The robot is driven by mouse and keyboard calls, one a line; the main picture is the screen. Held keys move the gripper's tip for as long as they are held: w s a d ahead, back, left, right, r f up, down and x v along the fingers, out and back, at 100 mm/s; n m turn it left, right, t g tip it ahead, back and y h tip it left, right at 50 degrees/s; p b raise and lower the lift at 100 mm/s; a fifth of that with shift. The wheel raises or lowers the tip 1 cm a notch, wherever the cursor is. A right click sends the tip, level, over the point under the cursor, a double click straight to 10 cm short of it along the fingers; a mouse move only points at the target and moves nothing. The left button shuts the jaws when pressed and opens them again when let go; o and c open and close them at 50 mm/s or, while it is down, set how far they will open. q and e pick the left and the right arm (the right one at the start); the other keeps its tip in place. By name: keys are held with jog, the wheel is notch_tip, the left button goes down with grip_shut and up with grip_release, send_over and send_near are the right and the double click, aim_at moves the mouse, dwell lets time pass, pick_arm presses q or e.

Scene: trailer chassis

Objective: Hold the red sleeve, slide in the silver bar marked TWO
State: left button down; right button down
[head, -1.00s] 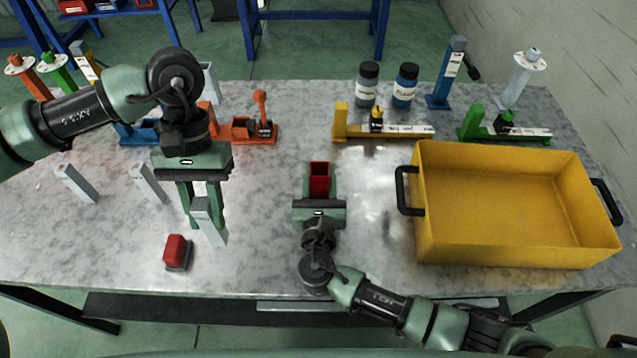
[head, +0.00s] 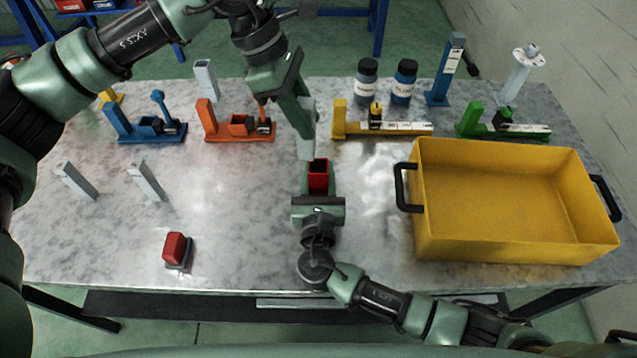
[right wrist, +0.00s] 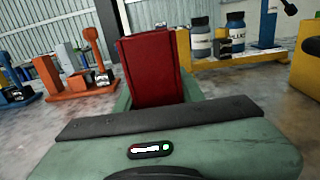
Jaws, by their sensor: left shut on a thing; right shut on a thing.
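The red sleeve (head: 318,174) stands upright on the table with its open top showing. It also shows in the right wrist view (right wrist: 150,70). My right gripper (head: 318,190) is shut on it from the near side. My left gripper (head: 304,128) is shut on a silver bar (head: 305,148), held tilted, its lower end just above and slightly left of the sleeve's opening in the head view. I cannot read a marking on the bar.
Two silver bars (head: 77,181) (head: 147,181) stand at left, another (head: 205,80) at the back. A red block (head: 175,248) sits at front left. A yellow bin (head: 510,245) fills the right. Blue (head: 145,128), orange (head: 237,128), yellow (head: 385,130) and green (head: 505,128) fixtures line the back.

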pick_arm(q)
jog(key=shift+w+d+r+n+t, duration=0.15)
jog(key=shift+w+d+r+n, duration=0.1)
jog(key=shift+d+r+n, duration=0.2)
jog(key=shift+w+d+r+n+t, duration=0.2)
jog(key=shift+d+n, duration=0.15)
jog(key=shift+d, duration=0.15)
pick_arm(e)
jog(key=shift+f, duration=0.1)
pick_arm(q)
jog(key=shift+w+d+f, duration=0.1)
jog(key=shift+d, duration=0.05)
notch_tip(320, 180, down, 10)
jog(key=shift+r, duration=0.2)
jog(key=shift+f+n, duration=0.3)
jog(key=shift+f, duration=0.3)
jog(key=c, duration=1.1)
grip_release()
jog(key=shift+r, duration=0.15)
